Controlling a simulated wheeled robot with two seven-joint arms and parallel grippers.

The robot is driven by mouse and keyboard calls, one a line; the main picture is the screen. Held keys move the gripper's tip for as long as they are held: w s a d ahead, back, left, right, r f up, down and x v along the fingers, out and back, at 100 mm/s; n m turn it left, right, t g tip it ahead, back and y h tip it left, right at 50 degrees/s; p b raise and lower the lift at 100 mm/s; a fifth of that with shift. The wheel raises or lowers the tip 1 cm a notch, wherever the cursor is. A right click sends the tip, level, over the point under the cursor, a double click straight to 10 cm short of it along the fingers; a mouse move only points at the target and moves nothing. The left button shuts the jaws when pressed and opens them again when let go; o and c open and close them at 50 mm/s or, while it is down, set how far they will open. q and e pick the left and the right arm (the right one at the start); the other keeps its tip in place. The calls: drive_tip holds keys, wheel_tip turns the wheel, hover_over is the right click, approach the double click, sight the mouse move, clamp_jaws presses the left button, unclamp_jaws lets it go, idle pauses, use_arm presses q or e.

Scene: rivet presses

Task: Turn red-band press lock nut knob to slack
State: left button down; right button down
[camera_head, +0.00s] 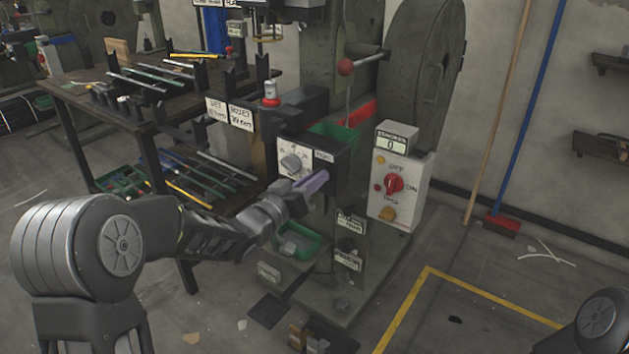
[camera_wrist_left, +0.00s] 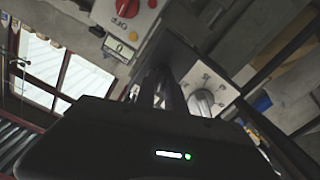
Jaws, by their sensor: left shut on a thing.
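The red-band press (camera_head: 271,90) has a dark box on its front with a white dial plate and a grey dial knob (camera_head: 291,163). The dial knob also shows in the left wrist view (camera_wrist_left: 201,102), just right of my fingers and apart from them. My left gripper (camera_head: 314,182) reaches up to the box's front, right of and below the dial. In the left wrist view its fingers (camera_wrist_left: 159,88) are close together and end at the box. They are shut on what seems to be the lock nut knob, which they hide. My right gripper is out of view.
A white switch box (camera_head: 399,185) with a red rotary switch stands right of the dial. A green bin (camera_head: 297,243) lies below my left wrist. A dark workbench (camera_head: 85,88) with rods stands at left. Open floor lies at right.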

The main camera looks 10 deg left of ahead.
use_arm(q)
drive_tip(key=shift+a+f+n+p, duration=0.1)
drive_tip(key=shift+n+p, duration=1.55)
drive_tip(key=shift+n, duration=4.25)
drive_tip(key=c, duration=1.4)
unclamp_jaws()
drive_tip(key=v, duration=0.7)
drive_tip(key=shift+s+p, duration=0.3)
drive_tip(key=shift+p, duration=0.15)
